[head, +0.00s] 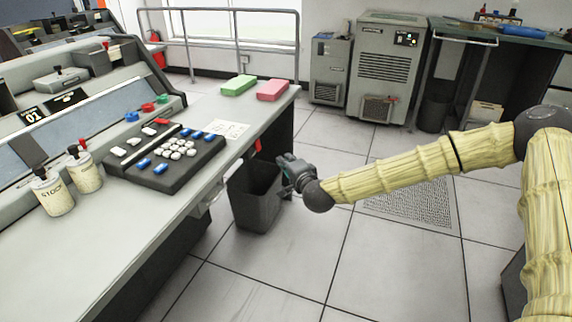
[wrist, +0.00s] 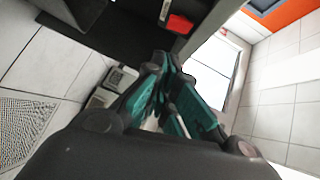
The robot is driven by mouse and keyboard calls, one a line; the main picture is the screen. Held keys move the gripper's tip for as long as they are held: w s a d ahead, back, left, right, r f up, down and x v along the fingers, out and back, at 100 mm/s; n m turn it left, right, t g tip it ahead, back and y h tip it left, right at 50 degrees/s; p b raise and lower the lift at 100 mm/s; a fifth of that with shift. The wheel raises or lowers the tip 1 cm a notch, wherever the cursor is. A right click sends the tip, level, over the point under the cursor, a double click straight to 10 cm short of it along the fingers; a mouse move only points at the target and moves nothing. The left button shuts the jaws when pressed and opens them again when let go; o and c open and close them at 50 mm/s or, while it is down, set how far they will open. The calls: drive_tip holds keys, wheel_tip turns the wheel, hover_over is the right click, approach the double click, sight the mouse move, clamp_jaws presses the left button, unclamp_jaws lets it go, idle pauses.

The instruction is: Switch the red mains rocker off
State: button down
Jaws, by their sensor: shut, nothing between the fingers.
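The red mains rocker (head: 258,145) is a small red piece on the front side of the desk, under the worktop edge near its far corner. In the wrist view the red rocker (wrist: 180,24) shows near the top, just above the fingertips, on a dark panel. My gripper (head: 284,160) is to the right of the rocker in the head view, pointing at the desk. Its teal fingers (wrist: 166,62) are shut and empty. They look apart from the rocker; the exact gap cannot be told. The rocker's tilt is too small to tell.
A dark waste bin (head: 257,195) stands on the floor below my gripper. The desk (head: 150,225) carries a black key panel (head: 130,170), two pots, and green (head: 238,85) and pink (head: 272,90) card stacks. The tiled floor in front is clear.

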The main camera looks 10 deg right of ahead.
sight(258, 145)
drive_tip(key=w+a+f+b, duration=0.1)
drive_tip(key=w+a+b, duration=0.1)
drive_tip(key=w+a, duration=0.3)
drive_tip(key=shift+w+f, duration=0.35)
drive_tip(key=shift+w, duration=1.2)
